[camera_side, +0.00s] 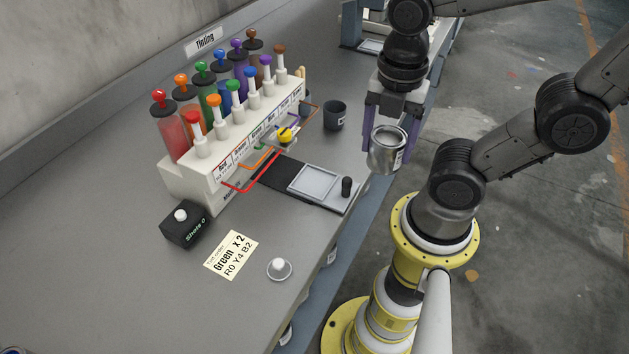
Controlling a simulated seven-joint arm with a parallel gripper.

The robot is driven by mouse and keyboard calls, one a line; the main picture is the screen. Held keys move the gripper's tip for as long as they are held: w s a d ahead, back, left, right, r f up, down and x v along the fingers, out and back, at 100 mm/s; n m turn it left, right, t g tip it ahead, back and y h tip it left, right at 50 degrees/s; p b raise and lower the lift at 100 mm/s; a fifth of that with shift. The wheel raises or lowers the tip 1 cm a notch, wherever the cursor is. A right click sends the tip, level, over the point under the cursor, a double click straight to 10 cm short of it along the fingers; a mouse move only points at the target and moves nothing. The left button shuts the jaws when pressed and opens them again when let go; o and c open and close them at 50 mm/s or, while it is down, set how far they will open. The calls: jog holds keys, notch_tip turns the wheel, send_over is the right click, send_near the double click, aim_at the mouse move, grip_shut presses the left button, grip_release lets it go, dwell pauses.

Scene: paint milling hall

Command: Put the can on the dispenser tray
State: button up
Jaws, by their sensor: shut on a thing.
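The can (387,150) is an open-topped metal tin with a pale label on its right side. My gripper (390,140) points down and is shut on the can, with one purple-grey finger on either side of it. The can is held upright or nearly so, above and to the right of the dispenser tray and close to the bench's front edge. The dispenser tray (315,181) is a pale square plate on a sliding base in front of the tinting machine. It is empty. The inside bottom of the can is hidden.
A dark cup (335,115) stands behind the tray. A shot counter (185,225), order note (231,255) and white button (279,268) are nearer.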

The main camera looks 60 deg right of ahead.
jog(key=shift+w+d+m, duration=0.15)
jog(key=shift+d+m, duration=0.2)
jog(key=shift+m, duration=0.05)
jog(key=w+f, duration=0.3)
jog(key=w, duration=0.1)
jog(key=w+f, duration=0.3)
jog(key=w, duration=0.2)
jog(key=w+f, duration=0.3)
jog(key=w, duration=0.1)
jog(key=shift+w+f, duration=0.4)
jog(key=shift+f, duration=1.55)
jog(key=shift+f, duration=0.15)
jog(key=o, duration=1.2)
jog(key=shift+o, duration=0.2)
